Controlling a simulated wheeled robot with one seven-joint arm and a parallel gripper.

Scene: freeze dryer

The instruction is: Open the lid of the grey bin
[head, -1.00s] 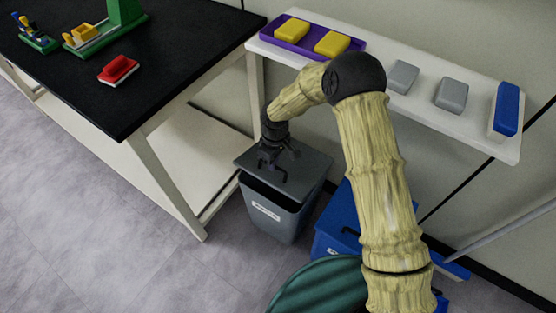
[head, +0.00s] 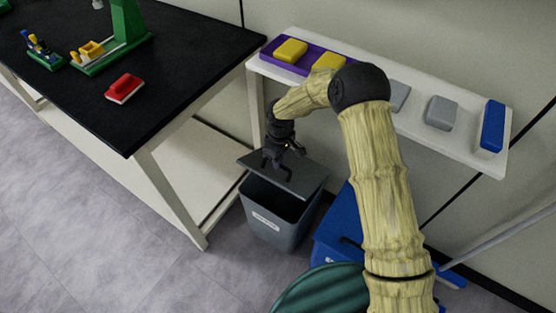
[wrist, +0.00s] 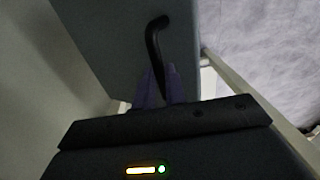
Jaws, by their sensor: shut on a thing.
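The grey bin (head: 268,226) stands on the floor beside the black-topped table, with a label on its front. Its lid (head: 300,178) is tilted up at the front, and the dark inside of the bin shows below it. My gripper (head: 276,164) is at the lid's black handle, above the lid. In the wrist view my gripper's fingers (wrist: 162,88) are shut on the black handle (wrist: 156,40), which stands out from the grey lid (wrist: 110,30). The fingertips are dim there.
A black table (head: 120,90) with green stands and a red block is at left. A white shelf (head: 420,150) with a purple tray and several blocks is behind my arm. A blue bin (head: 338,222) and a green round thing (head: 325,290) are at right. The floor at left is clear.

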